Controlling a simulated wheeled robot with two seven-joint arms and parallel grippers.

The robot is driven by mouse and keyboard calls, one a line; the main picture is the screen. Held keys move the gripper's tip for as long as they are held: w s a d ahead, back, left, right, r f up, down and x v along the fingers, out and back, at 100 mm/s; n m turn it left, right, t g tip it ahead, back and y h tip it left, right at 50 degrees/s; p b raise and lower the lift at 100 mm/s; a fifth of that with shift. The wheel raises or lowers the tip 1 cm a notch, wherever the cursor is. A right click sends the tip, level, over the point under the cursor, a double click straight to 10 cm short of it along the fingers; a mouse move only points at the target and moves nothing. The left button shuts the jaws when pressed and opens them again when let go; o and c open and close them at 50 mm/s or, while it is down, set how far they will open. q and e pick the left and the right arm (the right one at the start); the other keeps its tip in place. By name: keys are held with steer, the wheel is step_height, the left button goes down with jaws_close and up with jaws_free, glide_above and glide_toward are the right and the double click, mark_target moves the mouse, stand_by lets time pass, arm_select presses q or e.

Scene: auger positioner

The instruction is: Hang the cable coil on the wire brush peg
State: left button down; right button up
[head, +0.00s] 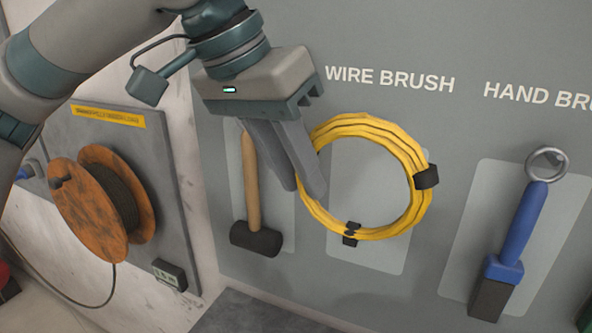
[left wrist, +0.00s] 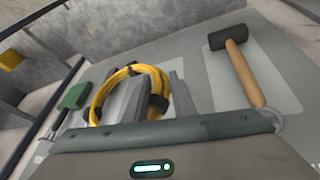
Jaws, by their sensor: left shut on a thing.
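The yellow cable coil (head: 424,203) with black ties is in front of the light panel under the WIRE BRUSH label (head: 389,79) in the head view. My left gripper (head: 305,190) is shut on the left side of the coil. The coil also shows in the left wrist view (left wrist: 100,98), between and beyond the fingers (left wrist: 155,97). I see no peg at the wire brush place; the gripper and the coil may hide it. I cannot tell whether the coil touches the board. My right gripper is not in view.
A hammer (head: 251,185) hangs just left of the coil, behind my left gripper. A blue-handled brush (head: 522,225) hangs from a ring at the right. A cable reel (head: 90,208) is mounted on a panel at the left. The grey board (head: 460,130) is bare between coil and brush.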

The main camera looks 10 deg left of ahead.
arm_select(q)
steer(key=shift+w, duration=0.15)
steer(key=shift+w+d+f, duration=0.1)
steer(key=shift+w+d, duration=0.25)
steer(key=shift+w, duration=0.5)
steer(key=shift+w+d+f, duration=0.1)
steer(key=shift+w+d, duration=0.25)
steer(key=shift+w, duration=0.65)
steer(key=shift+w+d+f, duration=0.1)
steer(key=shift+w+d, duration=0.2)
steer(key=shift+w, duration=0.7)
steer(key=shift+w+d+f, duration=0.1)
steer(key=shift+w+d, duration=0.25)
steer(key=shift+w, duration=0.65)
steer(key=shift+w+d, duration=0.1)
steer(key=shift+w, duration=0.2)
steer(key=shift+w+d+f+p, duration=0.1)
steer(key=shift+w+f+p, duration=0.25)
steer(key=shift+p, duration=0.15)
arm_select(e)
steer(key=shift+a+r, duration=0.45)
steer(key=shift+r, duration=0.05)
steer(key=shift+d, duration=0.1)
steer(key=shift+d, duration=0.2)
